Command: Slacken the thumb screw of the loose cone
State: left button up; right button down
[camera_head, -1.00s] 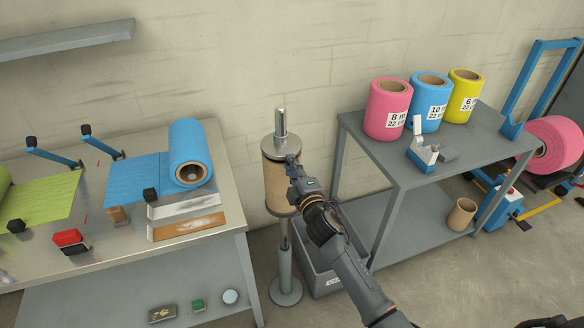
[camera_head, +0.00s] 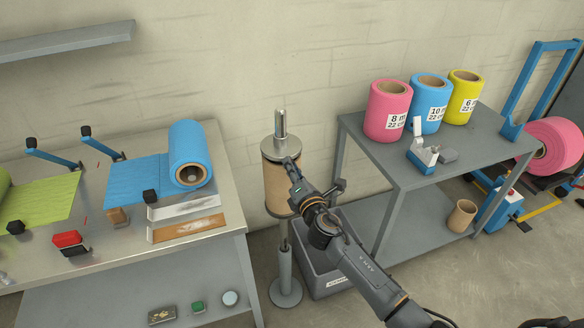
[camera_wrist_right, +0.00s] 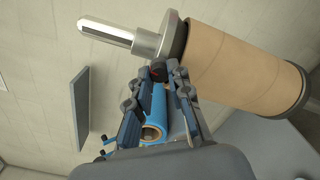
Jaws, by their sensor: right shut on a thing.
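The loose cone (camera_head: 268,147) is a grey metal disc with a collar, sitting on top of a brown cardboard core (camera_head: 275,186) on an upright stand; a bright metal shaft (camera_head: 280,122) sticks up through it. In the right wrist view the cone (camera_wrist_right: 152,42) lies sideways beside the core (camera_wrist_right: 228,68). Its dark thumb screw (camera_wrist_right: 158,70), with a bit of red, sits between the fingertips of my right gripper (camera_head: 288,163). The right gripper (camera_wrist_right: 158,74) is shut on the thumb screw at the cone's side. My left gripper is not in view.
A steel bench (camera_head: 215,250) with a blue film roll (camera_head: 187,145) stands left of the stand. A grey shelf table (camera_head: 400,168) with pink, blue and yellow rolls stands right. A grey bin (camera_head: 325,283) is on the floor behind my right arm.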

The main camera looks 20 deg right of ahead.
jog(key=shift+n, duration=0.5)
jog(key=c, duration=1.2)
grip_release()
jog(key=s, duration=1.2)
jog(key=shift+d, duration=0.25)
jog(key=shift+f, duration=0.1)
